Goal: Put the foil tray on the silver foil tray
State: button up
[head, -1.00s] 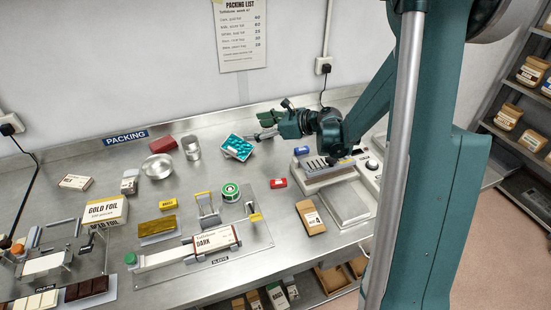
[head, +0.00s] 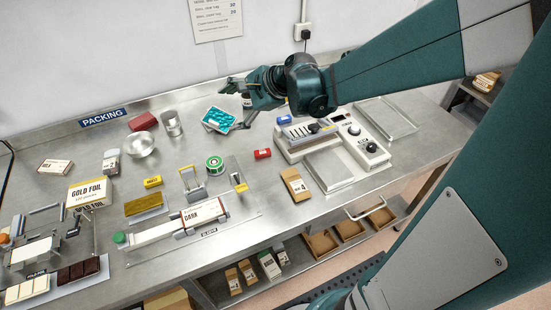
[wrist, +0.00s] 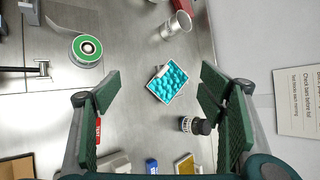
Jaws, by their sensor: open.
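A small rectangular foil tray (head: 217,120) full of teal-blue pieces lies on the steel bench, left of my gripper in the head view. In the wrist view the foil tray (wrist: 168,83) shows between my fingers, turned at an angle. My gripper (head: 234,104) is open and empty, with its fingers apart beside the tray; contact cannot be made out. My gripper (wrist: 160,86) also shows wide open in the wrist view. A round, shallow silver dish (head: 141,145), possibly the silver foil tray, sits further left and looks empty.
A metal cup (head: 172,124) stands between the dish and the filled tray, with a red box (head: 142,121) behind. A dark jar (wrist: 190,125) stands near my right finger. A green tape roll (head: 215,165) and a sealing machine (head: 310,135) are nearby.

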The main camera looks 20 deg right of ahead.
jog(key=s+d+r+n+h, duration=0.1)
jog(key=s+n+h, duration=0.2)
jog(key=s+n, duration=0.6)
jog(key=s+d+r+n+h, duration=0.1)
jog(key=s+n+h, duration=0.2)
jog(key=s+n, duration=0.5)
jog(key=shift+s+d+n, duration=0.3)
jog(key=shift+s+n, duration=0.1)
jog(key=shift+s, duration=4.9)
jog(key=o, duration=0.7)
jog(key=shift+r, duration=0.1)
